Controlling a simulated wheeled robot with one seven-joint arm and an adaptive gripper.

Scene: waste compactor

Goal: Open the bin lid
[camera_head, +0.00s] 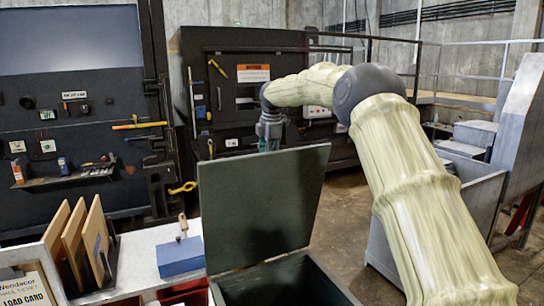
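The bin (336,290) is dark green and stands at the bottom centre, with its opening facing up and the inside in shadow. Its flat lid (262,205) stands up steeply from the bin's far side, so the bin is open. My gripper (268,142) is behind the lid's top edge, with the arm reaching over from the right. The lid hides the gripper's lower part and fingertips. I cannot tell whether it touches the lid or whether its fingers are open or shut.
A large dark compactor (240,90) stands behind. A grey container (480,190) is at the right. Bare floor shows behind the lid.

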